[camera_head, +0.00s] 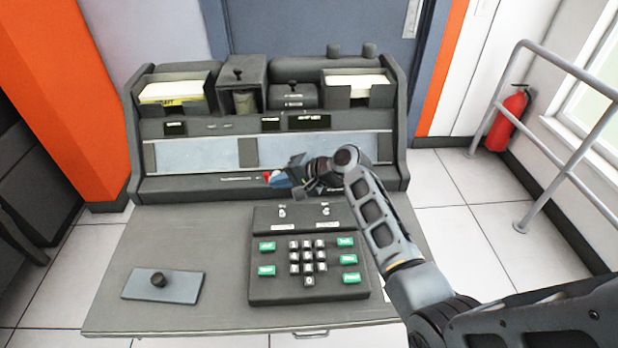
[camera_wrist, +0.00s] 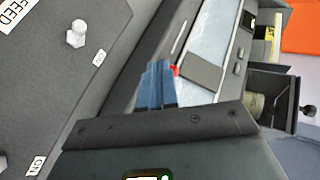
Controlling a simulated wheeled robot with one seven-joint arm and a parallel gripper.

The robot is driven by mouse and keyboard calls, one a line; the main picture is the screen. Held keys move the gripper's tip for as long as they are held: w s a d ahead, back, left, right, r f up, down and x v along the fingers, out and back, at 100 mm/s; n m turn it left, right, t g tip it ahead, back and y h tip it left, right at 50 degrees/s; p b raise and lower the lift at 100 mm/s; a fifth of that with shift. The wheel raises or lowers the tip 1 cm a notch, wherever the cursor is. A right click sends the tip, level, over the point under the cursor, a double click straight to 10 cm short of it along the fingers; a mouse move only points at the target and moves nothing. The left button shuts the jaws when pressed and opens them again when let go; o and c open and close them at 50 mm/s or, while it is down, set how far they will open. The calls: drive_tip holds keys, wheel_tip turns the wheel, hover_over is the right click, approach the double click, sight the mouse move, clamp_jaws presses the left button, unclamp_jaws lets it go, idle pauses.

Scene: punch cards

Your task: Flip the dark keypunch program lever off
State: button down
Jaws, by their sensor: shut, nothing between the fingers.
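The dark keypunch (camera_head: 160,187) stands at the back of the desk, with a long pale panel across its front. A small red piece (camera_head: 267,176) shows at the machine's front ledge, right beside my fingertips; it also shows in the wrist view (camera_wrist: 175,71). It may be the program lever, but its shape and position are mostly hidden. My gripper (camera_head: 278,179) is shut and empty, its blue fingers together at the ledge. In the wrist view the fingers (camera_wrist: 156,85) reach toward the ledge, close to the red piece; I cannot tell whether they touch it.
A grey plate (camera_head: 185,290) with a black knob lies left. Card stacks (camera_head: 357,82) sit on top of the machine. The desk's left side is mostly clear.

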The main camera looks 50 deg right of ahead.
drive_tip(key=shift+w+d, duration=0.15)
drive_tip(key=shift+d, duration=0.65)
drive_tip(key=shift+a, duration=0.1)
